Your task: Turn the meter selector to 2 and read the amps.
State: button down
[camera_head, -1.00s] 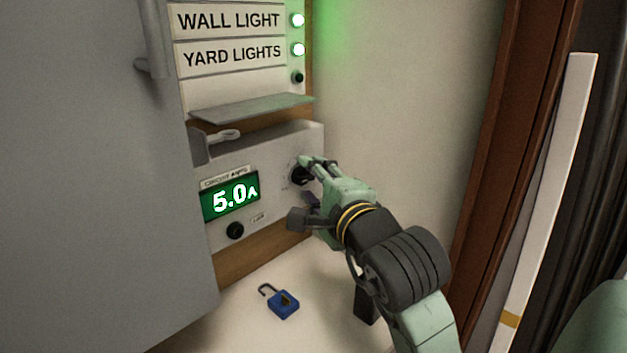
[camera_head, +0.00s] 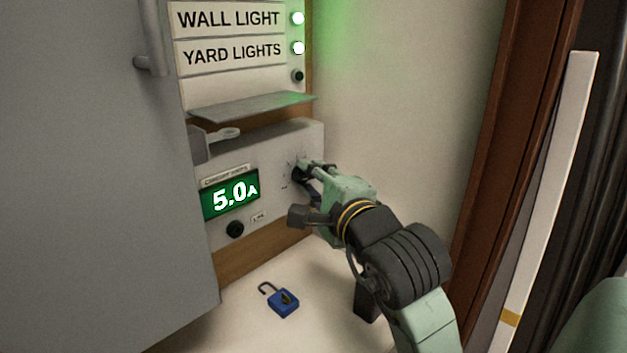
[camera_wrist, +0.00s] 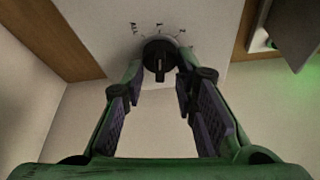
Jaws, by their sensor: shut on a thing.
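The meter (camera_head: 275,160) is a pale box with a green display (camera_head: 230,197) reading 5.0 A. Its selector is a round black knob (camera_head: 298,174) with a printed scale around it, at the right of the front face. In the wrist view the knob (camera_wrist: 158,58) shows a light pointer line, and the scale's figures are too small to read. My gripper (camera_head: 308,171) is at the knob, and its fingers lie either side of it in the wrist view (camera_wrist: 160,80). It is shut on the knob. The fingers partly cover the knob in the head view.
A blue padlock (camera_head: 283,301) with its shackle open lies on the pale surface below. A black button (camera_head: 235,229) sits under the display. A grey door (camera_head: 100,180) stands at left. A thin shelf (camera_head: 250,106) juts out above the meter, under lit label rows.

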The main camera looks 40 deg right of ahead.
jog(key=shift+r+m+g+y, duration=0.1)
jog(key=shift+m+g+y, duration=0.4)
jog(key=shift+m, duration=0.7)
jog(key=shift+m+g+y, duration=0.5)
jog(key=shift+m+y, duration=0.3)
jog(key=shift+m, duration=0.9)
jog(key=c, duration=1.4)
grip_release()
